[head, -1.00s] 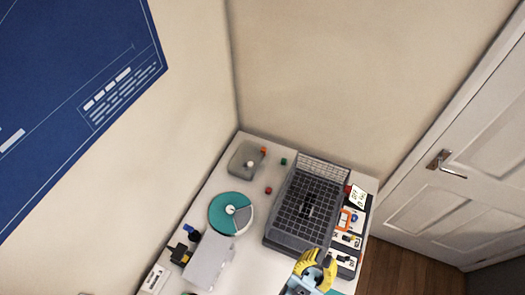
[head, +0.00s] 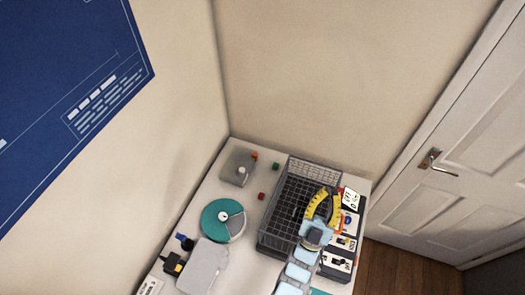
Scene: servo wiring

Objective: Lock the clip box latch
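I cannot tell for sure which item is the clip box. A small translucent grey box (head: 237,168) with a white knob on it stands at the back left of the table, with a small orange piece (head: 254,156) at its back right corner. A larger plain grey box (head: 203,268) lies at the front left. No latch is clear on either. My yellow gripper (head: 326,192) is over the right side of the dark wire basket, far to the right of both boxes.
The dark wire basket (head: 284,213) fills the middle right. A round teal and grey dish (head: 215,218) stands left of it. Cards and parts (head: 346,226) line the right edge. Walls close off the back and left.

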